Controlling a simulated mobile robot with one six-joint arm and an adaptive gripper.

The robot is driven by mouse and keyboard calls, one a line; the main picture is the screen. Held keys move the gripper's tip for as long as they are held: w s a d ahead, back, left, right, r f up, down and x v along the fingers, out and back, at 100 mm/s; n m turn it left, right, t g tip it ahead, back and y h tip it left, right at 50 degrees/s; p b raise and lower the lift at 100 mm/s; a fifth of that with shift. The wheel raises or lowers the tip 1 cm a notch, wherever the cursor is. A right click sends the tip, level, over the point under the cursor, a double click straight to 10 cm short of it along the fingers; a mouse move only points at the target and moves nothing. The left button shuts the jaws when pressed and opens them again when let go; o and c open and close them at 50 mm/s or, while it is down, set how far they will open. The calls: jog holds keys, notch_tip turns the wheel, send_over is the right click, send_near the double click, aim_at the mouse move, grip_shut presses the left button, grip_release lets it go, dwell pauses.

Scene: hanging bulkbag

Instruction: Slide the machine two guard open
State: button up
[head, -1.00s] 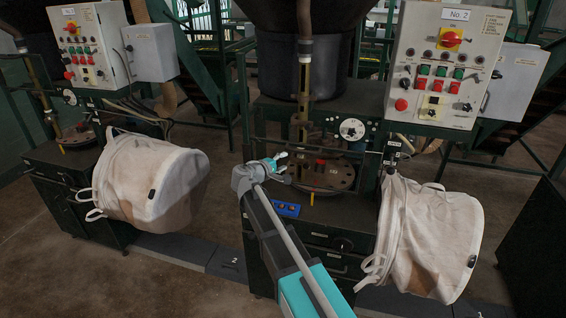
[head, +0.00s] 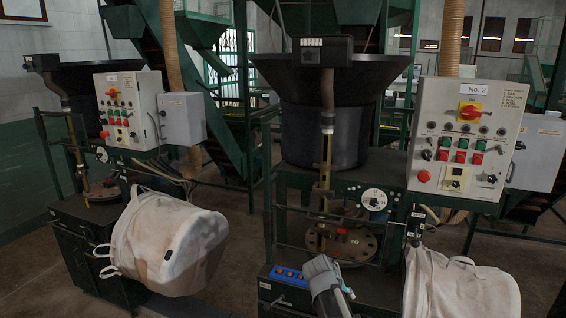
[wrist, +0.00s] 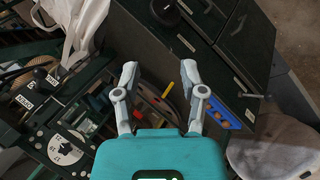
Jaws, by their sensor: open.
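Machine two, labelled No. 2, is the nearer machine on the right in the head view. Its control panel (head: 470,135) stands above a black base. The guard (head: 330,213) appears to be the dark bar frame in front of the round turntable plate (head: 352,243); how far it has slid I cannot tell.
White bulk bags hang at the right (head: 455,285) and at machine one (head: 165,240). A black hopper (head: 325,120) stands above the plate.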

jog(key=s+f+m+g+y, duration=0.1)
jog(key=s+y, duration=0.2)
jog(key=s, duration=0.3)
jog(key=s+a+f+m+g+y, duration=0.1)
jog(key=s+f+m+g+y, duration=0.1)
jog(key=s, duration=0.5)
jog(key=shift+a+y, duration=0.2)
jog(key=shift+y, duration=0.2)
jog(key=shift+w, duration=0.1)
jog(key=shift+c, duration=0.3)
